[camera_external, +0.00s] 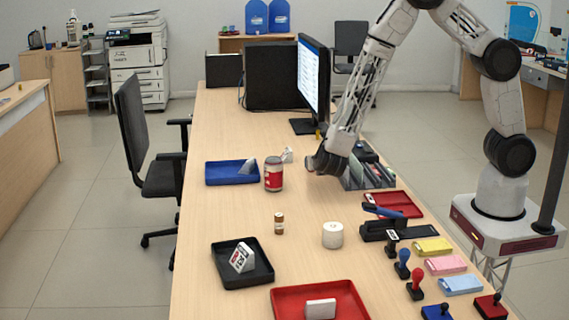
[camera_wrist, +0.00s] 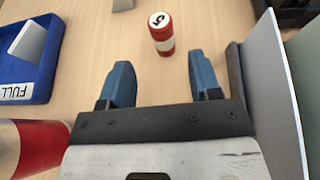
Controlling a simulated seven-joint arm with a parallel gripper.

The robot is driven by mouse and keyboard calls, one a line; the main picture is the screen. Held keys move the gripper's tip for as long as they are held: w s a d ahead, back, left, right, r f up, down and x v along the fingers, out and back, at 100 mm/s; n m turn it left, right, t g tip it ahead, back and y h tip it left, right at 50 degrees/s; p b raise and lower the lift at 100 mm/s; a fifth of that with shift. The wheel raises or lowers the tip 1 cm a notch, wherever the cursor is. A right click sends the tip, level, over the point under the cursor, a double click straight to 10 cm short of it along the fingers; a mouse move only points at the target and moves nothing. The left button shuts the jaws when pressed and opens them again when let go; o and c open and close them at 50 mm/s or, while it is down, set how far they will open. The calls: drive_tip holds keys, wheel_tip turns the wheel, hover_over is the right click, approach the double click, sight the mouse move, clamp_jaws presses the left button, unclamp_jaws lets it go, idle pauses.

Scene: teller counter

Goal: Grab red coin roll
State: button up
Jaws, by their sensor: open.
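The red coin roll (camera_wrist: 164,40) stands upright on the counter in the wrist view, with a white band and a white top marked 5. My gripper (camera_wrist: 165,85) is open and empty, with its two blue fingers apart. The roll appears beyond the fingertips, roughly in line with the gap between them, and apart from them. In the external view my gripper (camera_external: 326,163) is low over the counter beside the pen organizer. I cannot make out the roll there; it is probably hidden by the gripper or wrist.
A larger red-and-white jar (camera_external: 273,174) stands close left of my gripper. A blue tray (camera_external: 219,181) lies left of it. A dark organizer (camera_external: 375,176) is close on the right, and the monitor (camera_external: 313,78) stands behind. The counter front holds several trays and stamps.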

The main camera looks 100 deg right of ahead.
drive_tip(key=shift+x, duration=1.15)
drive_tip(key=shift+d, duration=0.1)
drive_tip(key=shift+s+x, duration=0.2)
drive_tip(key=shift+x, duration=2.3)
clamp_jaws()
drive_tip(key=shift+r, duration=0.15)
drive_tip(key=shift+r, duration=4.9)
